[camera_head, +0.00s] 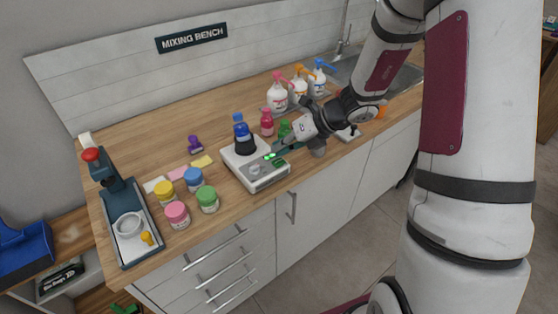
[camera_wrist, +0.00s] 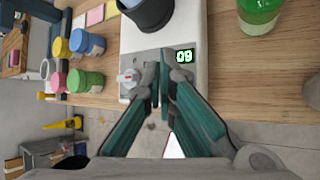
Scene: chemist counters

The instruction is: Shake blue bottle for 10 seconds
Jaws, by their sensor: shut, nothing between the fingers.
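The blue bottle (camera_head: 240,127) stands upright in the dark holder on top of the white shaker machine (camera_head: 238,159), on the wooden counter. In the wrist view the dark holder (camera_wrist: 150,14) shows at the top edge, and the bottle is cut off. The shaker's grey front panel has a round knob (camera_wrist: 129,78) and a lit green display (camera_wrist: 184,57) that appears to read 09. My gripper (camera_wrist: 158,74) is shut and empty, with its fingertips over the front panel between the knob and the display. Contact with the panel cannot be told.
Coloured jars, including a green one (camera_head: 207,198), stand left of the shaker. A green bottle (camera_wrist: 258,14) and a pink bottle (camera_head: 267,122) stand to its right. Pump bottles (camera_head: 278,95) stand behind, near the sink (camera_head: 405,76). A blue stand (camera_head: 126,215) is at the left end.

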